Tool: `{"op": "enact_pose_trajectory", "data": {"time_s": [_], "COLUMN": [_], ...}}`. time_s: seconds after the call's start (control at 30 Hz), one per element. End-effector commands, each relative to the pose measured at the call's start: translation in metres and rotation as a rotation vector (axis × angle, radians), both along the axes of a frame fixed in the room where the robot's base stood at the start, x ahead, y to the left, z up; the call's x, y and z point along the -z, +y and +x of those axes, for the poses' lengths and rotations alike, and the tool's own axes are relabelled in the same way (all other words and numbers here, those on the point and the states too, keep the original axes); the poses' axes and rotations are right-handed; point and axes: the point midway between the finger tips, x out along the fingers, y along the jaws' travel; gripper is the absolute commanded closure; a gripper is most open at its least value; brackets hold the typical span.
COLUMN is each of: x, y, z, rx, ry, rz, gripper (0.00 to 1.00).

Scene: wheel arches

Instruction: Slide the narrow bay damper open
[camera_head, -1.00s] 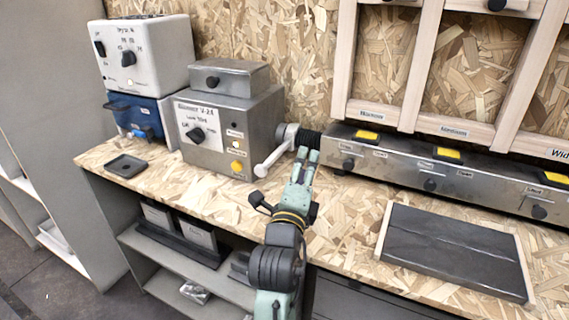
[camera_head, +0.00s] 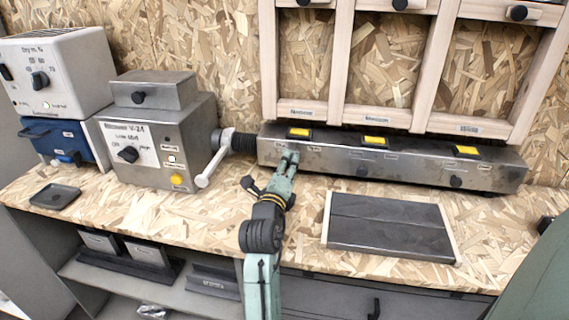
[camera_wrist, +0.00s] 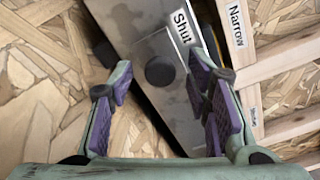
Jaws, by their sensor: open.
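The narrow bay damper's round dark knob (camera_wrist: 160,71) is on the front of a long metal duct box (camera_head: 415,172), beside a "Shut" label (camera_wrist: 182,27). A "Narrow" label (camera_wrist: 235,25) is on the wooden frame just beyond; it also shows in the head view (camera_head: 301,112). My gripper (camera_head: 289,156) is at the left part of the box and hides this knob in the head view. In the wrist view my gripper (camera_wrist: 160,92) is open, with purple finger pads on either side of the knob's line. I cannot tell whether they touch it.
Two other knobs (camera_head: 362,171) (camera_head: 456,181) sit further right on the box, under yellow-marked units. A grey machine (camera_head: 160,140) with a lever (camera_head: 213,166) stands to the left. A dark board (camera_head: 390,228) lies on the bench to the right. Bare bench separates it from the box.

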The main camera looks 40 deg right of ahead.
Motion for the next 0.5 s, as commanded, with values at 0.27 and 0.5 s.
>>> {"op": "enact_pose_trajectory", "data": {"time_s": [0.27, 0.5], "x": [-0.0001, -0.0002], "y": [-0.0037, -0.0034], "z": [0.0029, 0.0028], "rx": [0.000, 0.000], "ry": [-0.001, -0.001], "rz": [-0.001, -0.001], "gripper": [0.55, 0.67]}}
